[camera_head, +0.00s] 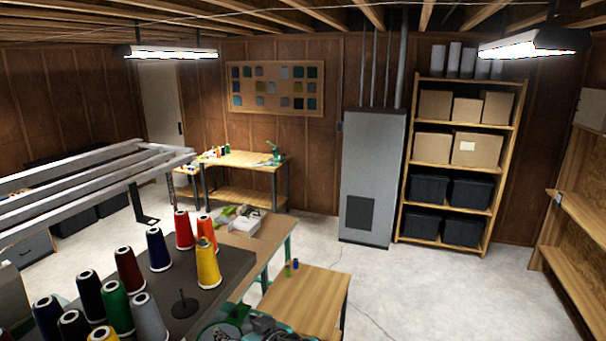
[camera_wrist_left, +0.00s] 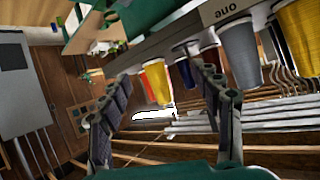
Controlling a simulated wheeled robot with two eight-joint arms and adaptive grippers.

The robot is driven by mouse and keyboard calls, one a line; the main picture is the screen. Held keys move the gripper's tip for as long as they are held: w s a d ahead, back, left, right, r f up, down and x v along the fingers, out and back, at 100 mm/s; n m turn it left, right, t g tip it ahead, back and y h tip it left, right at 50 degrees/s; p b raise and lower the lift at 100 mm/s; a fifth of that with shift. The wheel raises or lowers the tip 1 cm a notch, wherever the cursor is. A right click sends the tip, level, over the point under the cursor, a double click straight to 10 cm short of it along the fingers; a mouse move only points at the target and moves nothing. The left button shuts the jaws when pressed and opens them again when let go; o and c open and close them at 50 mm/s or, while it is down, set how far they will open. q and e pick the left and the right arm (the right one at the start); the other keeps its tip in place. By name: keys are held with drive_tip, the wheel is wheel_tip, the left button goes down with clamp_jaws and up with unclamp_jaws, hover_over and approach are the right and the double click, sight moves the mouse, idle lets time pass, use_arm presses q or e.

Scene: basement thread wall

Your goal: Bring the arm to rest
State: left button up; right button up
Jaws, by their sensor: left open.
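My left gripper (camera_head: 250,325) shows at the bottom edge of the head view, in front of the dark thread table (camera_head: 225,270). In the left wrist view its two dark fingers (camera_wrist_left: 163,75) stand wide apart with nothing held between them. Thread cones show beyond the fingers there, including a yellow cone (camera_wrist_left: 300,38) and a grey cone (camera_wrist_left: 240,55). In the head view a yellow cone (camera_head: 207,265) and a grey cone (camera_head: 148,318) stand upright on the table, near an empty peg (camera_head: 184,306). My right gripper is in neither view.
A low wooden table (camera_head: 305,298) stands close to the right of my left gripper. A workbench (camera_head: 240,162), a grey cabinet (camera_head: 370,165) and a shelf with boxes (camera_head: 455,235) line the back. Metal rails (camera_head: 90,185) extend at left.

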use_arm(q)
drive_tip(key=s+a+f+m+h+b, duration=0.1)
drive_tip(key=s+f+m+h+b, duration=0.1)
drive_tip(key=s+f+b, duration=0.3)
drive_tip(key=s+a+f+m+g+h+b, duration=0.1)
drive_tip(key=s+f+b, duration=0.4)
drive_tip(key=f+b, duration=0.7)
drive_tip(key=s+a+f+m+g+h+b, duration=0.1)
drive_tip(key=s+f+m+h+b, duration=0.2)
drive_tip(key=f+b, duration=0.6)
wheel_tip(320, 180, down, 12)
drive_tip(key=shift+s+a+r+m+h, duration=0.1)
drive_tip(key=shift+s+a+m+h, duration=0.3)
drive_tip(key=shift+s+h, duration=0.85)
